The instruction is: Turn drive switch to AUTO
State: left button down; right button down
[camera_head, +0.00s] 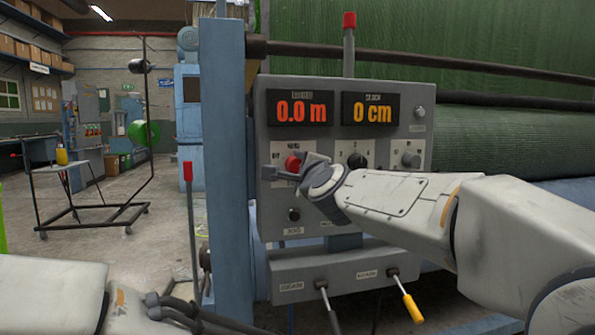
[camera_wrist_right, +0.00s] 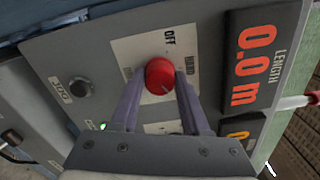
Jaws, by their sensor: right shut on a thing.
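The red drive switch knob (camera_head: 292,162) is on the grey control panel (camera_head: 262,110), below the "0.0 m" display. The wrist view shows the red knob (camera_wrist_right: 159,74) on a white plate marked OFF and HAND. The rest of the plate is partly hidden by my fingers, and I cannot read AUTO. My right gripper (camera_head: 290,171) is shut on the knob; its two fingers (camera_wrist_right: 160,88) lie on either side of it. A small pale mark shows on the knob, but its exact pointing is unclear. My left arm shows at lower left; its gripper is out of view.
Below are a yellow-handled lever (camera_head: 412,308) and another lever. A blue post (camera_head: 226,150) stands left of the panel, with open floor beyond.

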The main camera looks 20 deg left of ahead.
jog(key=shift+d, duration=0.1)
dwell(0.4)
jog(key=shift+c, duration=1.9)
grip_release()
jog(key=shift+w, duration=0.1)
jog(key=b+v, duration=0.1)
jog(key=v, duration=0.9)
jog(key=shift+s+d, duration=0.2)
jog(key=shift+s, duration=0.05)
